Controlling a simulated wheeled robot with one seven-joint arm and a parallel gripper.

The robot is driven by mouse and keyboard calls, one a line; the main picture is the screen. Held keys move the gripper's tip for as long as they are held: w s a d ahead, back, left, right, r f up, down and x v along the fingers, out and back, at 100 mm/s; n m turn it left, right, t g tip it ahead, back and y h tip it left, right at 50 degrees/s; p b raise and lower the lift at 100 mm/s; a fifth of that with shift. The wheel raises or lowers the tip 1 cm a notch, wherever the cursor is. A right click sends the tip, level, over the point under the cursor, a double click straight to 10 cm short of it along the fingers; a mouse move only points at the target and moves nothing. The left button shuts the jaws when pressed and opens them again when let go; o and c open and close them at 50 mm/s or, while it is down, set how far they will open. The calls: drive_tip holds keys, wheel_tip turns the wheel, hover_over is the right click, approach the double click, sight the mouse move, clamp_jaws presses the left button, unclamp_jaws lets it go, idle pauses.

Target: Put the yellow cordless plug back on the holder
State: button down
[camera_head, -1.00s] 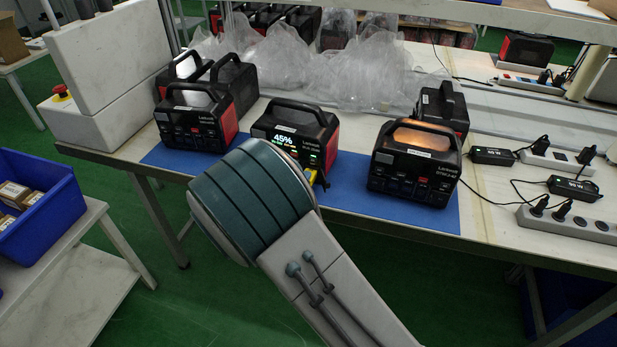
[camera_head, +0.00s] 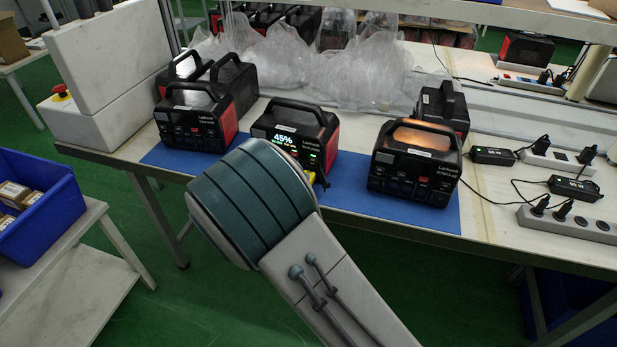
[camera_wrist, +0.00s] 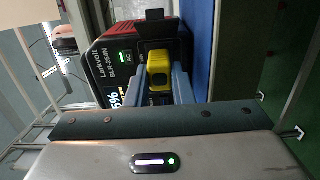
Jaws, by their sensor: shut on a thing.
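The yellow plug (camera_wrist: 159,74) is between the two blue-grey fingers of my gripper (camera_wrist: 160,82) in the wrist view. The fingers are shut on it, right in front of the black and red power station (camera_wrist: 128,55). I cannot tell whether the plug is seated in a socket. In the head view a bit of the yellow plug (camera_head: 308,177) shows past my arm, at the front of the middle power station (camera_head: 318,122), whose screen is lit at 45%. My arm hides most of the gripper there. I cannot make out a holder.
Other power stations stand on the blue mat (camera_head: 385,211), to the left (camera_head: 196,118) and right (camera_head: 412,160). Clear plastic bags (camera_head: 370,68) lie behind. Power strips (camera_head: 570,224) and cables are at the right. A blue crate (camera_head: 40,205) stands at far left.

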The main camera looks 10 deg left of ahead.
drive_tip(key=shift+s+a+b, duration=0.15)
drive_tip(key=shift+s+b, duration=0.05)
drive_tip(key=shift+s, duration=0.6)
drive_tip(key=shift+s+a+b, duration=0.15)
drive_tip(key=shift+s+b, duration=0.05)
drive_tip(key=shift+s, duration=0.55)
drive_tip(key=shift+d, duration=0.1)
